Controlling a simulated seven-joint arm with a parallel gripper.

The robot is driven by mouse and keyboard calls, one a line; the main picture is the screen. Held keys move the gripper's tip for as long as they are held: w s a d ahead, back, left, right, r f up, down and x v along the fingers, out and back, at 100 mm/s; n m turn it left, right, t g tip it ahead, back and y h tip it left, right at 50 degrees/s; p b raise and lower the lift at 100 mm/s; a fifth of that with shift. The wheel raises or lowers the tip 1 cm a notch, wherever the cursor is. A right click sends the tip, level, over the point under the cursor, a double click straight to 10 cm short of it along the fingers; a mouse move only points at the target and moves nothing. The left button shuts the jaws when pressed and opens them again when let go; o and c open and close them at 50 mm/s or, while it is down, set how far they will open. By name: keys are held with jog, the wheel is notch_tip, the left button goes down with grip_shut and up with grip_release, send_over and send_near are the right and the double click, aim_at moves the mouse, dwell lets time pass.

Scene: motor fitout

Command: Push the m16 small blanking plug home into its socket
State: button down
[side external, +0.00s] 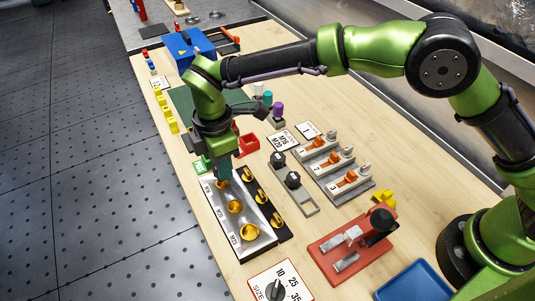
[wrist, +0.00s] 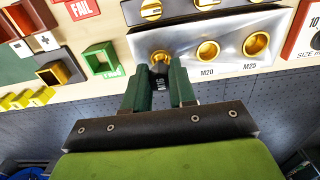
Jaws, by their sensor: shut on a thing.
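The silver socket panel (wrist: 230,66) has three brass-ringed sockets in a row. In the side view the panel (side external: 262,243) lies on the bench below my gripper. The plug's far end is at the M16 socket (wrist: 160,57), the end one beside the M20 socket (wrist: 207,50). How deep the plug sits is hidden. In the side view my gripper (side external: 223,181) points down over that end socket, and the plug cannot be made out.
A black strip with yellow knobs (side external: 262,199) runs along the panel. A green bin (wrist: 100,57) and a red bin (side external: 248,144) stand near the gripper. A size dial (side external: 277,288) lies past the panel's far end, and a red fixture (side external: 350,248) stands to the right.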

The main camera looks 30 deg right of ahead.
jog(key=shift+f, duration=1.55)
jog(key=c, duration=0.8)
grip_release()
jog(key=shift+c, duration=0.2)
notch_tip(320, 180, up, 17)
